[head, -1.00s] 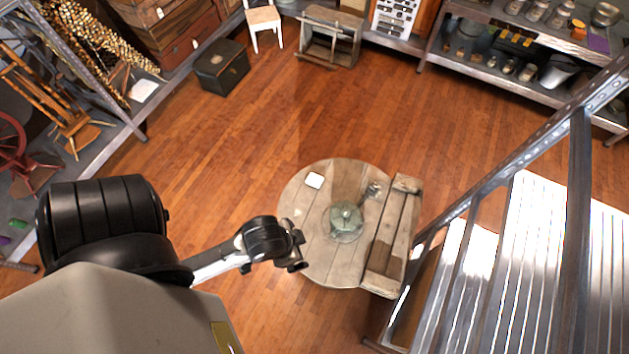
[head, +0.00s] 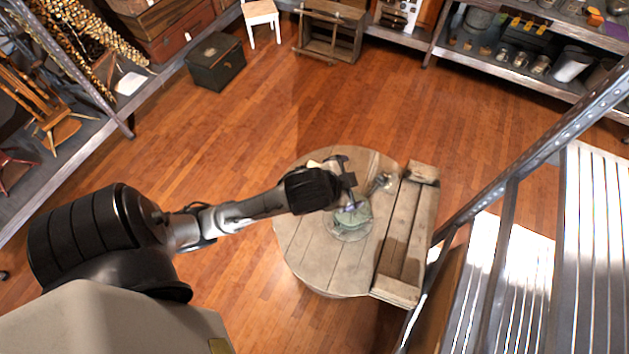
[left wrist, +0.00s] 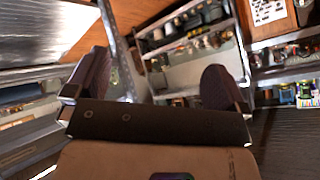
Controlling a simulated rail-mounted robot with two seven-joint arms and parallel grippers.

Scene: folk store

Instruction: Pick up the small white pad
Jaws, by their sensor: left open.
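The small white pad (head: 313,164) lies on the round wooden table (head: 310,262), near its far left edge. Only a pale sliver of it shows in the head view, because my left gripper covers the rest. My left gripper (head: 349,184) is open and empty over the far middle of the table, just right of the pad. In the left wrist view its two fingers (left wrist: 155,85) stand wide apart with nothing between them, and the pad is not seen there. My right gripper is in neither view.
A green glass object (head: 352,218) stands on the table close to my left gripper. A long wooden crate (head: 408,235) lies along the table's right side. Metal shelving (head: 500,185) rises at the right. Wooden floor lies open beyond the table.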

